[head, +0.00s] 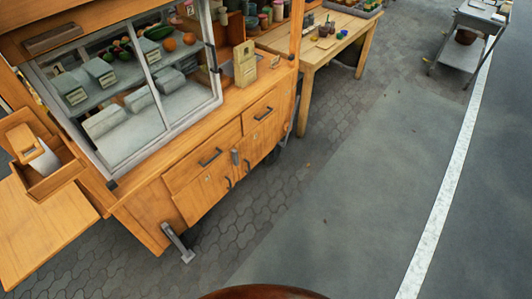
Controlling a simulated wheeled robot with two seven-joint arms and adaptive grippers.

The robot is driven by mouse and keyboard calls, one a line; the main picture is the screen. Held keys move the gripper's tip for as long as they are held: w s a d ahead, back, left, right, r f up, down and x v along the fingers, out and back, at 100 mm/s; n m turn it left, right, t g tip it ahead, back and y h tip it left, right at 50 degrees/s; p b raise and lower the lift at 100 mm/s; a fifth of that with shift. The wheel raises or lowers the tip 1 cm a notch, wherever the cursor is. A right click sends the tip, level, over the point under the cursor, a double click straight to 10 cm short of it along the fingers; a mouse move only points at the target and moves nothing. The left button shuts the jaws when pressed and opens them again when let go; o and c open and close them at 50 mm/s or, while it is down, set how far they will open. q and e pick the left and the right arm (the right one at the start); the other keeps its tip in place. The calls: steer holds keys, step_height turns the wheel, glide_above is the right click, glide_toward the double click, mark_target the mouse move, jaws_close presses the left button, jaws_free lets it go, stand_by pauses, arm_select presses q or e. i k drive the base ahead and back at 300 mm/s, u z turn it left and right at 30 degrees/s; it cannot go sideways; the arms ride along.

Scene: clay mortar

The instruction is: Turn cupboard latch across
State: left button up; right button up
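The cupboard (203,192) is the lower wooden front of a food cart, with two doors below two drawers. A small grey latch (235,157) sits at the top of the seam between the doors. It looks roughly upright, but it is too small to tell its exact turn. Dark handles (228,184) flank the seam, and both doors look shut. Neither of my grippers shows in the head view.
A glass display case (150,85) stands on the cart. A wooden side shelf (45,225) juts out at left, and a grey foot (178,243) sticks out below. A wooden table (330,45) stands behind. Paving (225,240) and road before the cart are clear.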

mark_target(234, 152)
steer(key=z, duration=0.05)
steer(key=i, duration=1.05)
steer(key=u, duration=0.65)
